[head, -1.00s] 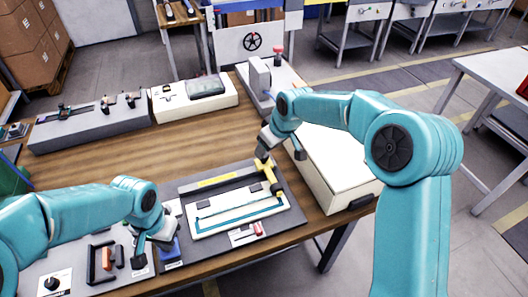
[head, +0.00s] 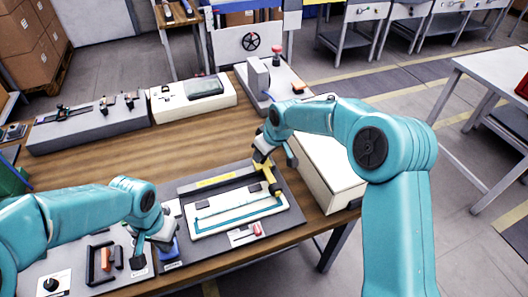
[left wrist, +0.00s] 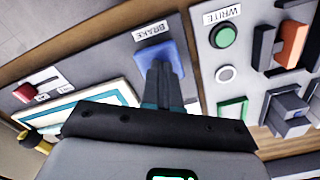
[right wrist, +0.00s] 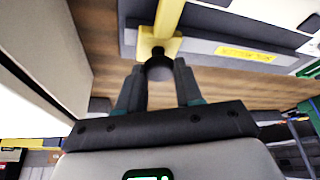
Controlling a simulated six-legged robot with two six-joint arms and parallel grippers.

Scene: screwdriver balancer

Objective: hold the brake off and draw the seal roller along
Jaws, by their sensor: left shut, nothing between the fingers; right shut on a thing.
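The blue brake pad (left wrist: 174,58), labelled BRAKE, lies under my left gripper (left wrist: 163,72) in the left wrist view. The left fingers are shut with nothing between them, and their tips overlap the pad; contact cannot be told for certain. The pad also shows in the head view (head: 169,250). The yellow seal roller (head: 269,180) lies across the right end of the white and teal panel (head: 215,218). My right gripper (right wrist: 159,75) is shut on the roller's black knob (right wrist: 158,66), at the far end of its yellow arm (right wrist: 167,20).
A cream box (head: 325,170) stands close to the right of the roller. A red-handled switch (head: 257,229) sits in front of the panel. Left of the brake are a green button (left wrist: 225,37) and an orange-handled part (left wrist: 292,45).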

